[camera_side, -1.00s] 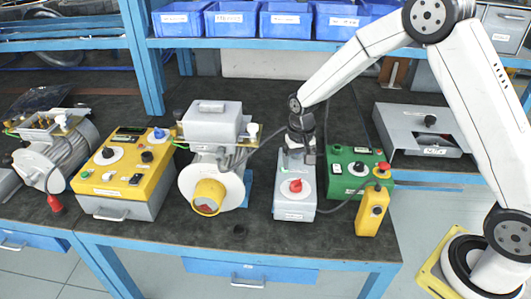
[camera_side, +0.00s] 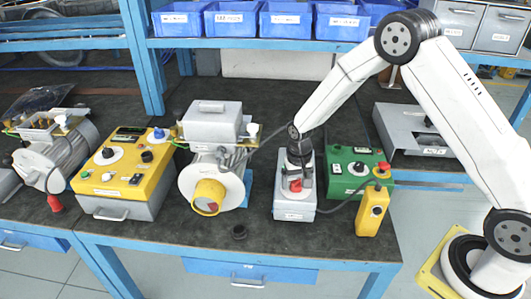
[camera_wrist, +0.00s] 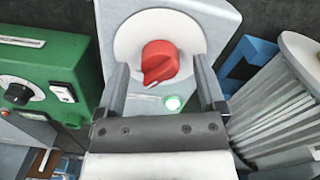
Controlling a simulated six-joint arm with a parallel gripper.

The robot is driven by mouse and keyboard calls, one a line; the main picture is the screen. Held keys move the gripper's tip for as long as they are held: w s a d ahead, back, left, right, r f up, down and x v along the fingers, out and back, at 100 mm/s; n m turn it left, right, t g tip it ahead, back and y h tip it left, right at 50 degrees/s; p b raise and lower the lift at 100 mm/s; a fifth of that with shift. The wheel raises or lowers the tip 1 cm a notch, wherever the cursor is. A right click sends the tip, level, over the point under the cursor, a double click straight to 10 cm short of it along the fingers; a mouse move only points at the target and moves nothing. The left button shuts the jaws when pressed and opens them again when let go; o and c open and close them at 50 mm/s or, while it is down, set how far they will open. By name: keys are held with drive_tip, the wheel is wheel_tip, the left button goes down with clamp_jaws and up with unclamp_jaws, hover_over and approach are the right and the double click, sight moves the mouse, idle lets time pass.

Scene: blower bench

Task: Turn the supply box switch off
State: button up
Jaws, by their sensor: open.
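The supply box (camera_side: 295,206) is a light grey box on the bench, with a red rotary switch (camera_side: 295,186) on a round white plate. In the wrist view the red switch (camera_wrist: 160,62) is turned at a slant, its white pointer mark toward the lower left. A small green lamp (camera_wrist: 173,103) glows below the plate. My gripper (camera_side: 299,181) is directly over the box, pointing down at the switch. In the wrist view my gripper (camera_wrist: 163,85) is open, one finger on each side of the switch. I cannot tell whether the fingers touch it.
A green control box (camera_side: 350,175) and a yellow pendant (camera_side: 373,210) stand close on the right. The blower (camera_side: 210,185) stands on the left, with a yellow control box (camera_side: 122,170) beyond it.

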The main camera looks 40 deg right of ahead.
drive_tip(key=shift+f, duration=0.25)
clamp_jaws()
drive_tip(key=shift+n, duration=0.5)
drive_tip(key=n, duration=0.2)
drive_tip(key=shift+n, duration=0.4)
drive_tip(key=n, duration=0.3)
drive_tip(key=shift+n, duration=0.3)
drive_tip(key=n, duration=0.6)
drive_tip(key=shift+n, duration=0.3)
